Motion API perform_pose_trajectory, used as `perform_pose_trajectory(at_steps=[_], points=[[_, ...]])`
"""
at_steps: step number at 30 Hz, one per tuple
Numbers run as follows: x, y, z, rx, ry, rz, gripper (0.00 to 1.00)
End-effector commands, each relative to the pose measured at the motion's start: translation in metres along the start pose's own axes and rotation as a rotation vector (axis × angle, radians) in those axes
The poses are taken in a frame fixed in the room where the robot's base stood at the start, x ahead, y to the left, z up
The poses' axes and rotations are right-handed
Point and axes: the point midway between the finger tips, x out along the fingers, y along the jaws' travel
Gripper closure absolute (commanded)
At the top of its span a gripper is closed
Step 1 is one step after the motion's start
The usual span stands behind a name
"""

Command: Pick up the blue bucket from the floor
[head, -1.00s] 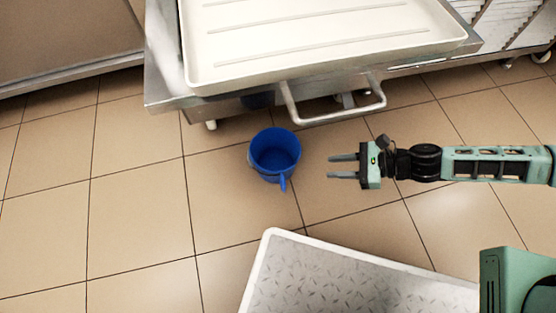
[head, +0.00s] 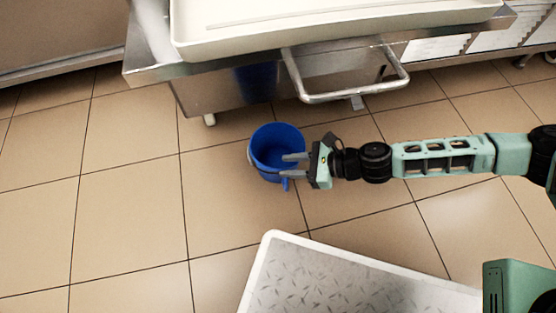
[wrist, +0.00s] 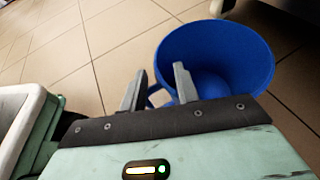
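The blue bucket (head: 264,141) stands upright on the tiled floor, in front of the metal cart, with its handle toward the lower right. It also shows in the wrist view (wrist: 233,62), large and open-topped. My gripper (head: 294,165) is at the bucket's right side, and its two fingers overlap the bucket's right rim in the head view. In the wrist view my gripper (wrist: 157,82) has its fingers spread apart with a gap between them, and part of the bucket's handle (wrist: 158,97) shows between the fingers. Whether the fingers touch the bucket cannot be told.
A metal cart (head: 200,97) with a large white tray (head: 190,47) and a tubular handle (head: 350,95) stands just behind the bucket. A white-rimmed platform with a textured top (head: 262,262) is at the front right. The floor on the left is clear.

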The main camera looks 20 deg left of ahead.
Motion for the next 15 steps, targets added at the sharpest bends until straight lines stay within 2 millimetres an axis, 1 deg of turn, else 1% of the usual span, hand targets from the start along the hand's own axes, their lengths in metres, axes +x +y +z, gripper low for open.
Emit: perform_pose_trajectory(at_steps=[1,6,9,15], points=[[0.011,0.001,-0.007,-0.003,0.0,0.004,0.69],[0.031,0.001,-0.005,-0.002,0.0,0.003,0.69],[0.035,0.001,-0.004,-0.001,0.0,0.001,0.69],[0.035,0.001,-0.002,0.0,0.0,0.0,0.69]])
